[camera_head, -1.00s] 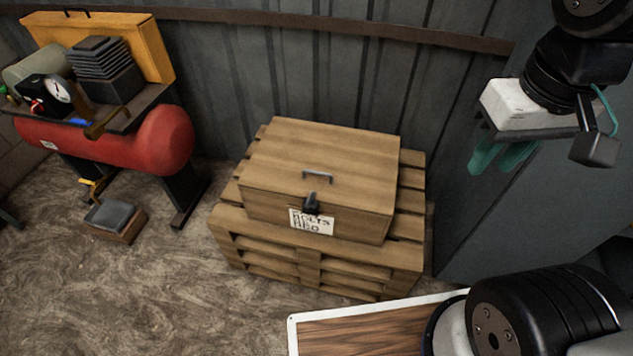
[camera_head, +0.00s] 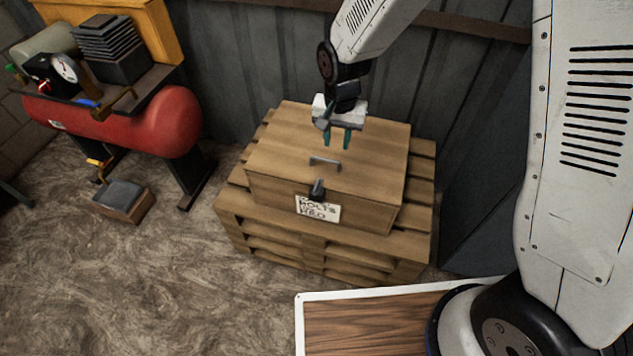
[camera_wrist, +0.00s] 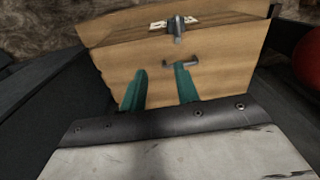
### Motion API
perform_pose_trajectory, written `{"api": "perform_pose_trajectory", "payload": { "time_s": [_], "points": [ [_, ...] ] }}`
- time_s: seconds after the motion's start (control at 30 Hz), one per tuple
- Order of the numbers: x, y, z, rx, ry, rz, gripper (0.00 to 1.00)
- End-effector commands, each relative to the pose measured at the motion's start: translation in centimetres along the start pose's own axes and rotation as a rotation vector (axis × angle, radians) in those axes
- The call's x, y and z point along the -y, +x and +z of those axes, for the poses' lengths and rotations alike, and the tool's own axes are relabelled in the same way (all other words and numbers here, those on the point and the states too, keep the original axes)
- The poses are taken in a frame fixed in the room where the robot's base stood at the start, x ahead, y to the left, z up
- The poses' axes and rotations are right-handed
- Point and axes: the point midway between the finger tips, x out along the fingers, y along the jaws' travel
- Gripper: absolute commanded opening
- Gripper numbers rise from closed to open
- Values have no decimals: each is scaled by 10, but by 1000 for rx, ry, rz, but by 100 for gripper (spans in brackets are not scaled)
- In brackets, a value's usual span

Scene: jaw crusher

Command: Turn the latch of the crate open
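The wooden crate (camera_head: 375,160) sits closed on a stack of pallets. A dark latch (camera_head: 317,189) is on the upper front edge, above a white label reading BOLTS (camera_head: 318,209). A grey handle (camera_head: 325,162) is on the lid. My gripper (camera_head: 339,140) is above the lid, behind the handle in the head view, with green fingers pointing down, apart and empty. In the wrist view, my gripper (camera_wrist: 160,85) shows two separate green fingers, with the handle (camera_wrist: 181,62) just beyond them and the latch (camera_wrist: 176,27) farther off on the crate (camera_wrist: 115,60).
Wooden pallets (camera_head: 300,245) carry the crate. A red compressor tank (camera_head: 165,120) with a loaded shelf stands to the left. A small pedal box (camera_head: 123,201) is on the floor. A corrugated wall (camera_head: 230,70) is close behind. A white-edged wooden board (camera_head: 370,325) is in front.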

Motion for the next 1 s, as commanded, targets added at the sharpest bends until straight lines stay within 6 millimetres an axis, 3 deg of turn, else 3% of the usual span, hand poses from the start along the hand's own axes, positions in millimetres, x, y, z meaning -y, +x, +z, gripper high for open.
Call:
{"api": "perform_pose_trajectory", "payload": {
  "time_s": [0.03,0.1,0.23,0.8,1.0],
  "points": [
    [11,25,2,11,7,8,31],
    [24,51,4,13,24,10,31],
    [39,86,7,16,47,13,31],
    [45,167,12,19,61,16,31],
    [45,181,11,17,61,14,31]
  ]
}}
